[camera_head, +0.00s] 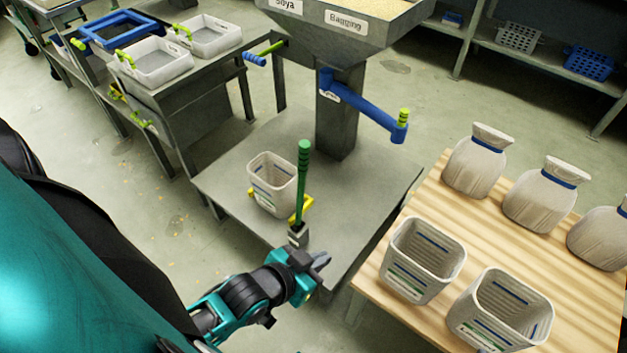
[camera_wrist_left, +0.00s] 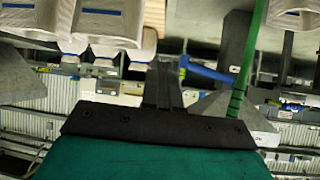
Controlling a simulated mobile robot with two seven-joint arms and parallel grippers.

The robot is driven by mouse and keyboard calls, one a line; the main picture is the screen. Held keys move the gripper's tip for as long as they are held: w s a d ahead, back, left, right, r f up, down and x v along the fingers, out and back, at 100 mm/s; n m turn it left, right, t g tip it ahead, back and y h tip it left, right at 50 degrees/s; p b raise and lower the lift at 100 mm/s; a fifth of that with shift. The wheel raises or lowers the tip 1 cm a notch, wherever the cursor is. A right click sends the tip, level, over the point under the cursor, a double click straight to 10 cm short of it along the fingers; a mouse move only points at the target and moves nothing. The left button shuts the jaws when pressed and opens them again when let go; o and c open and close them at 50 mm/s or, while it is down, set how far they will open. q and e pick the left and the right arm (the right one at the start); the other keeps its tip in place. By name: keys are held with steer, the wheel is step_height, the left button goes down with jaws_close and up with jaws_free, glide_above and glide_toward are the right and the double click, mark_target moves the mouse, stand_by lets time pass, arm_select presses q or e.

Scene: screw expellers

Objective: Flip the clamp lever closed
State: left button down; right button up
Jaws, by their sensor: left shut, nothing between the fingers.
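The clamp lever (camera_head: 303,180) is a long green handle. It stands nearly upright on a small grey block (camera_head: 298,236) near the front edge of the grey platform. It also shows as a green bar at the right of the left wrist view (camera_wrist_left: 246,65). My left gripper (camera_head: 322,262) is shut and empty. It appears just in front and to the right of the lever's base, and I see no contact with the lever. Its fingers also show in the left wrist view (camera_wrist_left: 163,85). My right gripper is out of view.
A pale bin (camera_head: 268,192) stands on the platform behind the lever, with yellow parts (camera_head: 309,201) beside it. A hopper (camera_head: 340,35) with a blue arm (camera_head: 365,110) rises behind. A wooden table (camera_head: 400,292) with bins and sacks stands at right.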

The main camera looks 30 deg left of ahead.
arm_select(q)
steer(key=shift+s+d, duration=0.1)
steer(key=shift+d, duration=0.05)
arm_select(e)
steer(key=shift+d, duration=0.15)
